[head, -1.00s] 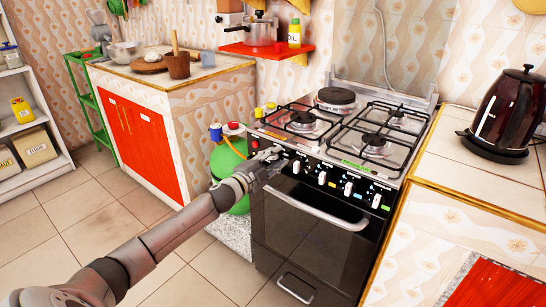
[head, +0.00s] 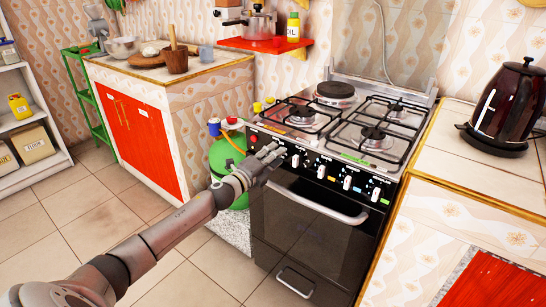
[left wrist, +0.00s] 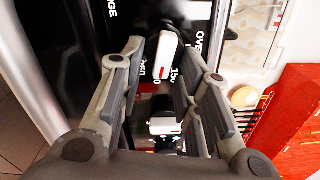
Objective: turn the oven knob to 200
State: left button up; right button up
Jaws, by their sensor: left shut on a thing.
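The oven knob (left wrist: 167,55) is a white bar with a red-marked end, on the black front panel under the word OVEN in the left wrist view. Its red end lies by a partly covered number between 150 and 250. My left gripper (left wrist: 163,50) is shut on this knob, one finger on each side. In the head view my left gripper (head: 274,153) is at the left end of the stove's (head: 312,232) knob row, and its fingers hide the oven knob. My right gripper is in neither view.
A second white knob (left wrist: 165,126) sits close by, between the finger bases in the left wrist view. More knobs (head: 348,183) run to the right. The oven door handle (head: 318,203) juts out below. A green gas cylinder (head: 222,160) stands left of the stove.

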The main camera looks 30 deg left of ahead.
pick_arm(q)
jog(key=shift+f, duration=0.1)
dwell(0.4)
jog(key=o, duration=0.9)
jog(key=shift+o, duration=0.4)
jog(key=s, duration=1.2)
jog(key=shift+a, duration=0.45)
